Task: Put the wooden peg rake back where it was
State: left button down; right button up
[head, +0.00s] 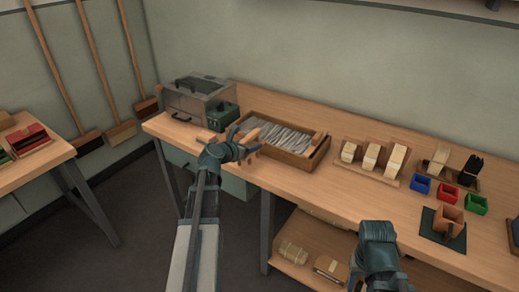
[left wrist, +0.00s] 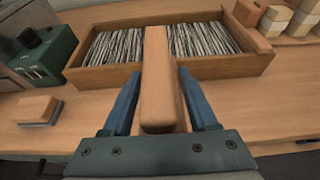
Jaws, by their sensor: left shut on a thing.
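My left gripper (head: 246,145) is shut on a pale wooden bar, which I take to be the wooden peg rake (left wrist: 159,85). In the left wrist view the bar stands out between the two blue fingers, its far end overlapping the wooden tray (left wrist: 100,79) of grey bristle strands. I cannot tell whether it touches the tray or strands. Its pegs do not show. In the head view the gripper is at the tray's near left side and hides most of the rake. My right gripper (head: 378,232) is low over the bench's front edge; its fingers cannot be made out.
A grey and green machine (head: 200,100) stands left of the tray. A small wooden block on a grey base (left wrist: 37,110) lies in front of it. Right of the tray are a rack of pale blocks (head: 370,160) and several small coloured bins (head: 447,192).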

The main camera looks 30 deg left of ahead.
pick_arm(q)
jog(key=shift+w+a+f, duration=0.1)
jog(key=shift+w+a, duration=0.1)
jog(key=shift+w, duration=0.95)
jog(key=shift+s+f, duration=0.1)
jog(key=shift+f, duration=0.05)
notch_tip(320, 180, down, 3)
jog(key=b, duration=0.3)
jog(key=shift+f+b, duration=0.2)
jog(key=shift+b, duration=0.2)
jog(key=shift+r, duration=0.1)
jog(key=shift+c, duration=0.9)
grip_release()
